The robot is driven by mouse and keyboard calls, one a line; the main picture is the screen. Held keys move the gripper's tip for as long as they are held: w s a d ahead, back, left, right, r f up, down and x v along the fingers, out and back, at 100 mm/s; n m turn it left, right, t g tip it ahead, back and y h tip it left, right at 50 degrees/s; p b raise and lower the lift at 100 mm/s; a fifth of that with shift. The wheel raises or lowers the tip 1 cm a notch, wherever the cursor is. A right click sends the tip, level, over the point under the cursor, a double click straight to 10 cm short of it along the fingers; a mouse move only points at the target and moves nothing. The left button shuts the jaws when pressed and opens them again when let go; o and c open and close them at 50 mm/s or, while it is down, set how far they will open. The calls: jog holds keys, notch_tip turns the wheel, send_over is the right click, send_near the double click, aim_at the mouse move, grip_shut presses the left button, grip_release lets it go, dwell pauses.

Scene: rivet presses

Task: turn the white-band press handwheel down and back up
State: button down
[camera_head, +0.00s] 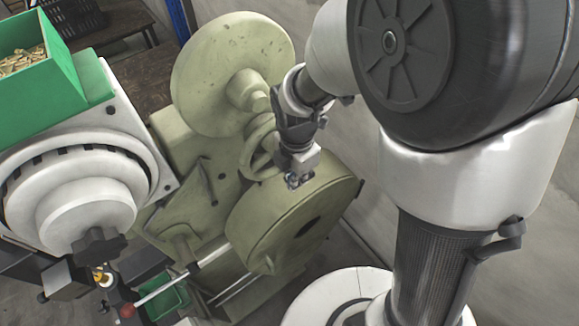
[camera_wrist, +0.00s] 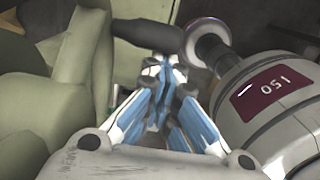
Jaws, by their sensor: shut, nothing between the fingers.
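My gripper (camera_head: 300,181) is shut and empty, pointing down in front of the pale olive press (camera_head: 190,150) in the head view. It overlaps the olive drum (camera_head: 280,225) in the picture; I cannot tell if it touches. A large olive wheel (camera_head: 215,75) is above it and a smaller olive ring (camera_head: 258,150) just left. In the wrist view the fingers (camera_wrist: 165,75) are together, just below a dark rounded bar (camera_wrist: 148,34). A collar with a pale rim (camera_wrist: 203,38) is to its right. I cannot tell for certain which wheel carries a white band.
A white press with a stepped round wheel (camera_head: 85,215) and dark star knob (camera_head: 99,246) stands left. A green bin (camera_head: 65,85) of brass rivets sits above it. A red-ball lever (camera_head: 128,310) is low left. A pale rounded body labelled 150 (camera_wrist: 260,110) is close right in the wrist view.

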jog(key=shift+w, duration=0.1)
jog(key=shift+w+d+r, duration=0.1)
jog(key=shift+w+d, duration=0.15)
jog(key=shift+d, duration=0.15)
